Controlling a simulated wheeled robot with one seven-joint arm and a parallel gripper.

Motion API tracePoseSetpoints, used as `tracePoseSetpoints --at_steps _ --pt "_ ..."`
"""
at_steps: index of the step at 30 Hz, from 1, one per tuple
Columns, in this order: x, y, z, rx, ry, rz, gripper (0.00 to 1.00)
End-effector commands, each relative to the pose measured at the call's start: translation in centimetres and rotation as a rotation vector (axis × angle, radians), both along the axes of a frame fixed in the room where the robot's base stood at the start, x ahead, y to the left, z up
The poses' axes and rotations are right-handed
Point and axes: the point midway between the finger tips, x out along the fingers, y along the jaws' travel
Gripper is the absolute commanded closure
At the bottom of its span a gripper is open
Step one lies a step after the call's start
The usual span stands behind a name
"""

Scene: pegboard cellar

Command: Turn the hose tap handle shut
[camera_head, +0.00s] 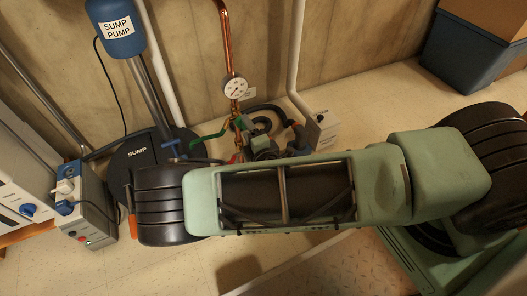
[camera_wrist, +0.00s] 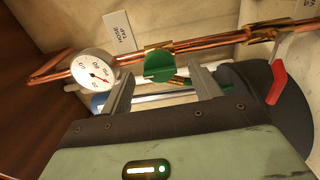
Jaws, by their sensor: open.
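In the wrist view a green handle (camera_wrist: 160,66) sits on a brass valve on the copper pipe. A white "HOSE TAP" tag (camera_wrist: 119,32) is just left of it. My gripper (camera_wrist: 160,75) is open, with one finger on each side of the handle in the picture; the fingers look clear of it, but I cannot tell the depth gap. In the head view a green lever (camera_head: 208,137) shows at brass fittings on the copper pipe below the gauge.
A pressure gauge (camera_wrist: 93,70) is left of the handle, and a red lever (camera_wrist: 277,82) is to the right. A black sump lid (camera_head: 150,165), a blue sump pump (camera_head: 115,28) and a grey control box (camera_head: 85,205) stand left. A blue bin (camera_head: 465,55) is upper right.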

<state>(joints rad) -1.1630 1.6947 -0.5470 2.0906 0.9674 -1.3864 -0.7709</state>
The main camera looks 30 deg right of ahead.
Motion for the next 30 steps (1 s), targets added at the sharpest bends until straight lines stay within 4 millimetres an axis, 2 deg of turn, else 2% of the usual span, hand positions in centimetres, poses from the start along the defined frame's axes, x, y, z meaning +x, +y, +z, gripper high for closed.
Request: tracePoseSetpoints --at_steps 1,9,15,21,30 --pt "-1.3 0.0 0.4 -0.003 0.004 0.002 0.38" --pt "-7.7 0.0 0.4 -0.002 0.004 0.002 0.38" --pt "-11.3 0.0 0.2 -0.001 0.003 0.003 0.38" --pt "-13.1 0.0 0.1 -0.002 0.001 0.001 0.38" --pt "-13.4 0.0 0.0 -0.001 0.001 0.001 0.38"
